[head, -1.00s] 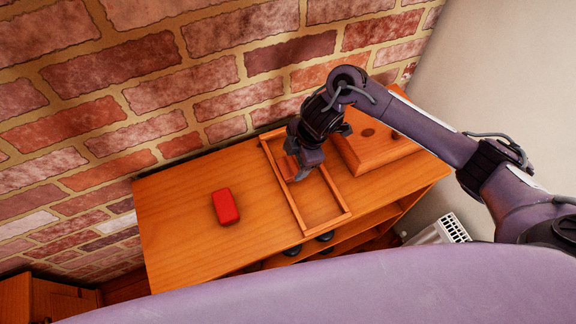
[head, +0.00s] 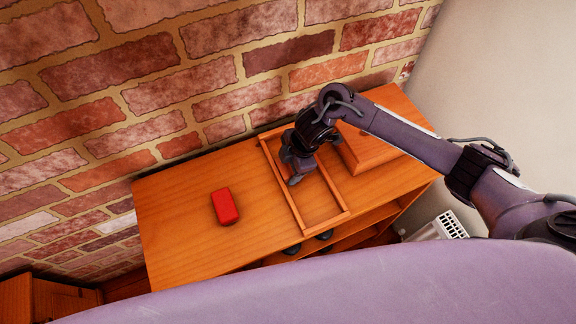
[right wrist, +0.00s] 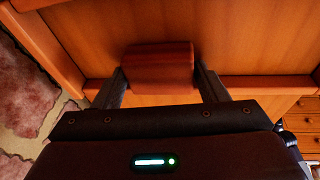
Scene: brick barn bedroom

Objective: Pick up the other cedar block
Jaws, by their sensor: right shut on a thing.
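A reddish-brown cedar block (right wrist: 160,66) sits between the two fingers of my right gripper (right wrist: 161,84) in the right wrist view. The fingers touch its two sides, so the gripper is shut on it. In the head view my right gripper (head: 291,180) is low inside a shallow wooden frame (head: 325,219) on the cabinet top, and it hides the block there. I cannot tell whether the block touches the surface below. My left gripper is not in view.
A bright red block (head: 225,206) lies on the cabinet top (head: 175,235), left of the frame. A wooden box (head: 366,150) stands just right of the frame, partly behind my right arm. A brick wall (head: 150,90) runs along the back. The cabinet top's left part is clear.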

